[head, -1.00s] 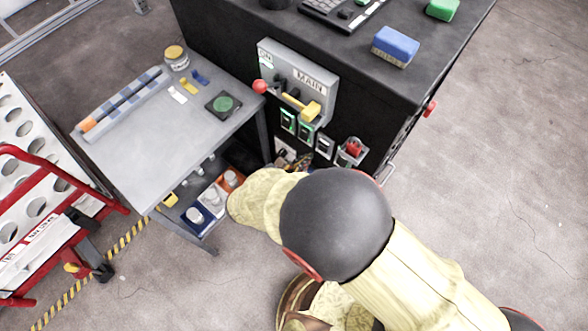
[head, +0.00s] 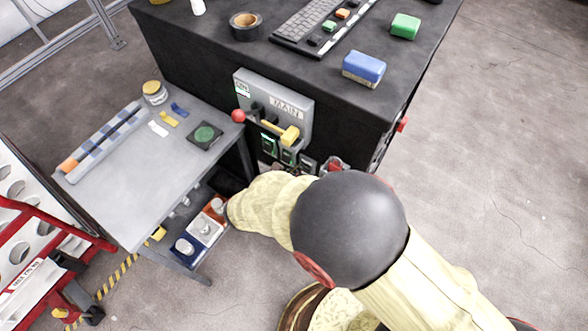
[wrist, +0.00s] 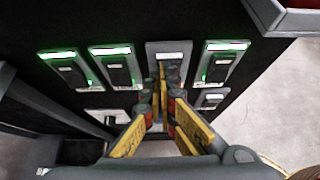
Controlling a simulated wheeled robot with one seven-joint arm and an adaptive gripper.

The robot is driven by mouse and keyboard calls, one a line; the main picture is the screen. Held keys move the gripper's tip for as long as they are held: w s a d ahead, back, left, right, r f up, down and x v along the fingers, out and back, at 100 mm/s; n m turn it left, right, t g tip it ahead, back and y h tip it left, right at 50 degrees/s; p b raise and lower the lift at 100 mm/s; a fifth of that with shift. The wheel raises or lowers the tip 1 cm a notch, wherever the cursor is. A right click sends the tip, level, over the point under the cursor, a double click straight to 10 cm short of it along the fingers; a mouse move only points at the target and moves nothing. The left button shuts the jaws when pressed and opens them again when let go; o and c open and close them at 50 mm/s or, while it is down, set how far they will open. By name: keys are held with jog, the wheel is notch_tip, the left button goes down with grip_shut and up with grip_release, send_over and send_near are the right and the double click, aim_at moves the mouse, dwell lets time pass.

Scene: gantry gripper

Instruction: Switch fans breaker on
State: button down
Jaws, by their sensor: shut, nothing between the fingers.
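Several breakers are mounted on the black cabinet side. In the wrist view, the upper row has three with lit green lamps: a left one (wrist: 72,70), a second (wrist: 117,68) and a far-right one (wrist: 220,62). Between them is a grey breaker (wrist: 170,47) with no green light showing. The labels are too small to read, so I cannot tell which is the fans breaker. My gripper (wrist: 164,84) is shut and empty, its fingertips in front of the unlit breaker and overlapping its lower part; contact is unclear.
A grey MAIN panel (head: 290,103) with a yellow-ended lever (head: 290,134) and a red knob (head: 238,116) is above the breakers. A grey side table (head: 120,190) stands left, with a red-framed cart (head: 40,225) beyond it. Floor on the right is clear.

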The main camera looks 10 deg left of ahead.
jog(key=shift+w+r+g+p, duration=0.15)
jog(key=shift+r+g+p, duration=0.05)
jog(key=shift+g+p, duration=0.45)
jog(key=shift+r+p, duration=0.7)
jog(key=shift+r, duration=0.1)
